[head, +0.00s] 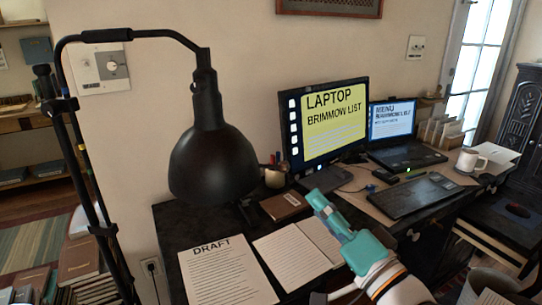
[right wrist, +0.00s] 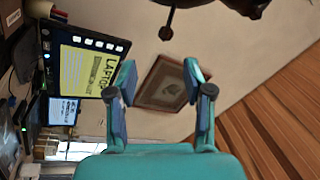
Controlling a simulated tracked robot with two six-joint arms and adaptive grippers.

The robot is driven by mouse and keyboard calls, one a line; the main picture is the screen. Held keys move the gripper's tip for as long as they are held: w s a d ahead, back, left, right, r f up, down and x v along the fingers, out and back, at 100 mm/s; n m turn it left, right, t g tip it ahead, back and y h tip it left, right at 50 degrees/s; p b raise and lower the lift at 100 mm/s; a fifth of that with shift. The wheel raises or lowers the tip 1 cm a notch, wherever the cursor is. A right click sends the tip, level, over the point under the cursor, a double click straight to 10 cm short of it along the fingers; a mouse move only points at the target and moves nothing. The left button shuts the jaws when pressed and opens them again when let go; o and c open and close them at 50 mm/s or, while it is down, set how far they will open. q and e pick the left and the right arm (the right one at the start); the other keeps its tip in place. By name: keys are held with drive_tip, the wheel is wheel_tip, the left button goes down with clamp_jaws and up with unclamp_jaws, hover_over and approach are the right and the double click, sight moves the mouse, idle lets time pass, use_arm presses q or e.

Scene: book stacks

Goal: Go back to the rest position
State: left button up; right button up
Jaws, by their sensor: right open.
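My right gripper (head: 328,212) is teal and reaches up from the lower right of the head view, in front of the desk (head: 170,225) and over the edge of the open notebook (head: 290,255). In the right wrist view its two fingers (right wrist: 160,88) stand apart, with nothing between them; a framed picture on the wall shows behind the gap. My left gripper is not in the head view.
A black lamp (head: 212,160) hangs close at the left. A monitor (head: 328,120), a laptop (head: 395,135), a keyboard (head: 415,195) and a white mug (head: 470,161) stand on the desk. A DRAFT sheet (head: 222,275) lies at its front. Books (head: 85,262) are stacked lower left.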

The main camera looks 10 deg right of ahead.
wheel_tip(320, 180, down, 29)
drive_tip(key=w+m+g+h+p, duration=0.25)
drive_tip(key=g+p, duration=0.35)
drive_tip(key=g, duration=0.3)
use_arm(q)
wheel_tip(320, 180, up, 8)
drive_tip(key=p, duration=0.2)
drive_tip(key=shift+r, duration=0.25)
use_arm(e)
drive_tip(key=s+a+f+n+g+h, duration=0.1)
drive_tip(key=s+f+n+g, duration=0.6)
drive_tip(key=s+f, duration=1)
drive_tip(key=s+a+g, duration=0.1)
drive_tip(key=s+g, duration=0.1)
drive_tip(key=s, duration=0.1)
drive_tip(key=shift+s, duration=0.25)
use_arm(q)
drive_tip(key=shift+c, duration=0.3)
use_arm(e)
drive_tip(key=shift+n+h, duration=0.25)
drive_tip(key=shift+c, duration=0.3)
